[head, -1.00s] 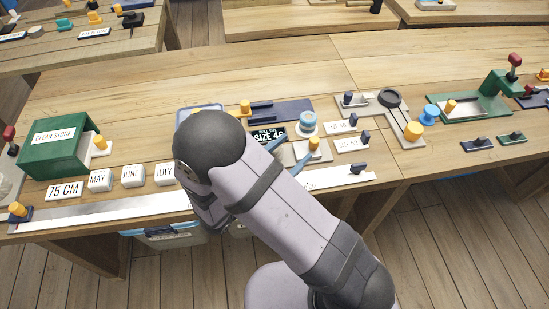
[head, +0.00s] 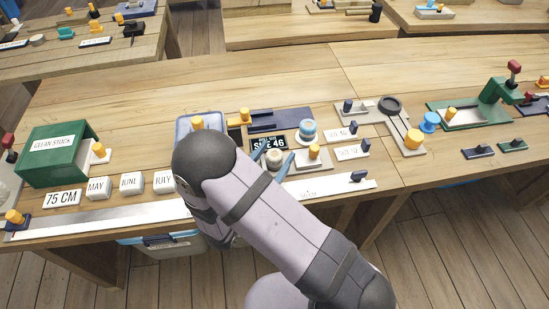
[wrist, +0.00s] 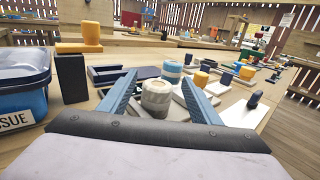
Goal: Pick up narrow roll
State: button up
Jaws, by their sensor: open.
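A short beige roll (wrist: 158,98) stands upright between the two blue fingers of my gripper (wrist: 158,79) in the wrist view. A blue-and-white roll (wrist: 172,72) stands just beyond the fingertips; in the head view this roll (head: 307,131) is behind and right of my gripper (head: 274,153). No label tells which roll is the narrow one. The beige roll's base is partly hidden.
A blue-rimmed bin (wrist: 22,85) and a dark upright block (wrist: 71,78) stand left of my gripper. A long metal ruler (head: 110,215) lies along the front edge.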

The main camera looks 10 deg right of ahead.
aim_at(278, 149)
jog(key=shift+p+x, duration=0.45)
jog(key=shift+x, duration=1.8)
jog(key=shift+a+f, duration=0.1)
jog(key=shift+a, duration=0.05)
jog(key=shift+c, duration=0.3)
jog(key=c, duration=1.2)
jog(key=shift+o, duration=0.2)
notch_tip(278, 149, up, 10)
